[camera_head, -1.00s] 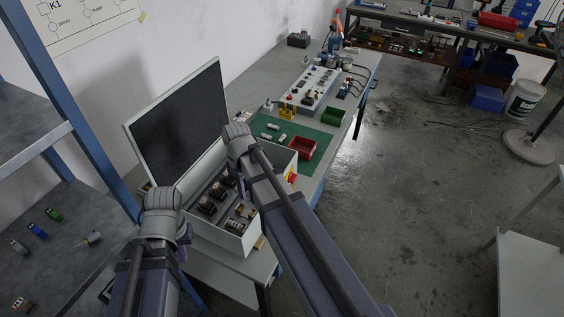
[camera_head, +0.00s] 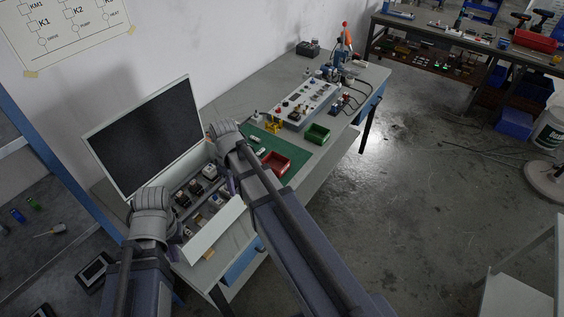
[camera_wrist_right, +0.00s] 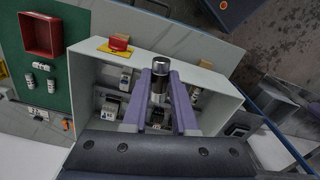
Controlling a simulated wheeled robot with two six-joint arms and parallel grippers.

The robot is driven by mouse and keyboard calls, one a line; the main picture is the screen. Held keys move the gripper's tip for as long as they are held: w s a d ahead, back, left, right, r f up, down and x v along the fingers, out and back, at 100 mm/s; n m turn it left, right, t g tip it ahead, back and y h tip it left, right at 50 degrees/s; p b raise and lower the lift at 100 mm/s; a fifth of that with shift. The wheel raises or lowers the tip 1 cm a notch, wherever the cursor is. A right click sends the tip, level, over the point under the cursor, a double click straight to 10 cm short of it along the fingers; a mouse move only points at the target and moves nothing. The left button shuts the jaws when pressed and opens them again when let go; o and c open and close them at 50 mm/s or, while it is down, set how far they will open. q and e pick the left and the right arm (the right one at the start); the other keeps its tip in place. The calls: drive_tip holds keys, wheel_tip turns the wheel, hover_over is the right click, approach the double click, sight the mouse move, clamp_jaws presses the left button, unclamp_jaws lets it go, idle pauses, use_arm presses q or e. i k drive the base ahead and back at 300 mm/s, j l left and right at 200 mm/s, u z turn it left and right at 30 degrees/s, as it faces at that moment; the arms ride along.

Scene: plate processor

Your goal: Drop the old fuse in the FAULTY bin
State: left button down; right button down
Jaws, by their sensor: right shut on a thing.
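The old fuse (camera_wrist_right: 160,70), a dark cylinder with a silver cap, is between the purple fingers of my right gripper (camera_wrist_right: 161,88) in the right wrist view. It shows over the open white cabinet (camera_wrist_right: 205,75). In the head view my right arm hides the fuse, and only a bit of the right gripper shows beside the cabinet (camera_head: 212,232). A red bin (camera_head: 275,162), label not readable, stands on the green mat beyond the cabinet; it also shows in the right wrist view (camera_wrist_right: 41,52). My left gripper (camera_head: 180,229) is at the cabinet's left side, its fingers mostly hidden.
Several white fuses (camera_wrist_right: 40,66) lie on the green mat (camera_wrist_right: 62,100). A green bin (camera_head: 317,134) stands farther along the bench, near a panel of devices (camera_head: 305,103). The cabinet's raised lid (camera_head: 150,135) stands at the left. Open floor lies to the right.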

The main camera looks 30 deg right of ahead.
sight(276, 167)
drive_tip(key=i+l+u, duration=0.1)
drive_tip(key=l+u, duration=0.2)
drive_tip(key=l, duration=0.65)
drive_tip(key=l+u, duration=0.25)
drive_tip(key=l, duration=0.7)
drive_tip(key=l+u, duration=0.25)
drive_tip(key=l, duration=0.5)
